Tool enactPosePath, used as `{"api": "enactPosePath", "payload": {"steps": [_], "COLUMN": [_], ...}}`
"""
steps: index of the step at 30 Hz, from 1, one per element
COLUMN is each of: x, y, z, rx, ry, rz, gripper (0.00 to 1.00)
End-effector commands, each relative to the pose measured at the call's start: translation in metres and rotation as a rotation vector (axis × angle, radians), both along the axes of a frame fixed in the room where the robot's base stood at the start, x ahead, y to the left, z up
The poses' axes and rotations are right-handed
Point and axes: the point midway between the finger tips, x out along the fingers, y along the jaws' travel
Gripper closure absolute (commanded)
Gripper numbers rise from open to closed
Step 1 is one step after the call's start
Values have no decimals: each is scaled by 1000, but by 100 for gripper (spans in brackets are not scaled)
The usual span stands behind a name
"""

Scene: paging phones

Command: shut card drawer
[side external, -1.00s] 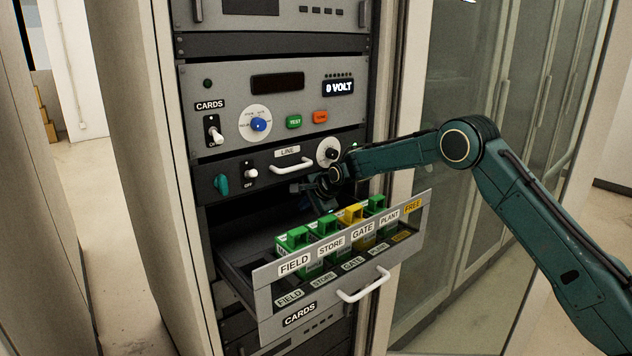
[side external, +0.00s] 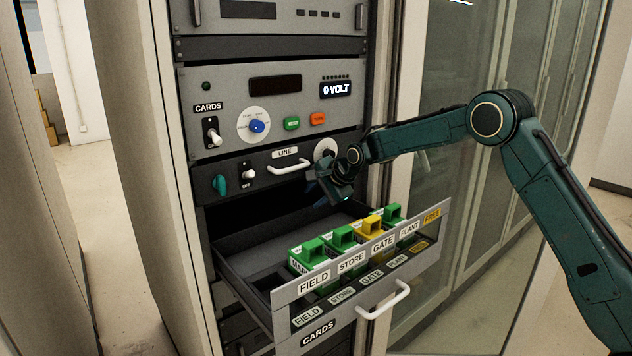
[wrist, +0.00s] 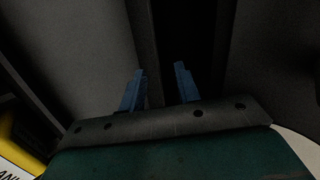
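The card drawer (side external: 318,335) stands pulled out of the rack in the side view, its front towards the lower right with a white handle (side external: 384,302). Green cards (side external: 311,254) and a yellow card (side external: 371,229) stand upright in it behind the labels FIELD, STORE, GATE and PLANT. My gripper (side external: 325,192) is over the back of the drawer, near the rack face and behind the cards. In the wrist view its two blue fingers (wrist: 160,88) are apart with nothing visible between them. Whether it touches the drawer cannot be told.
Above the drawer are a LINE panel with a white handle (side external: 290,166) and knobs, and a panel with a CARDS switch (side external: 213,136), a blue dial (side external: 257,126) and buttons. A glass-door cabinet (side external: 440,210) stands to the right. Space before the drawer front looks free.

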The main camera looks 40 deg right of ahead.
Motion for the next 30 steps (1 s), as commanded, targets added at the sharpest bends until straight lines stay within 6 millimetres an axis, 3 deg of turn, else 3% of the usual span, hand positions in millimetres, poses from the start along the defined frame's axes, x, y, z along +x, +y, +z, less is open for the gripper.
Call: {"api": "enactPosePath", "payload": {"steps": [4,8,15,21,30], "x": [-27,-57,-134,-197,-257], "y": [-14,-26,-61,-78,-88], "z": [-10,-3,45,77,103], "rx": [-5,4,38,36,19], "ry": [75,121,150,151,144], "rz": [114,239,443,603,751], "gripper": [67,67,67,67,67]}}
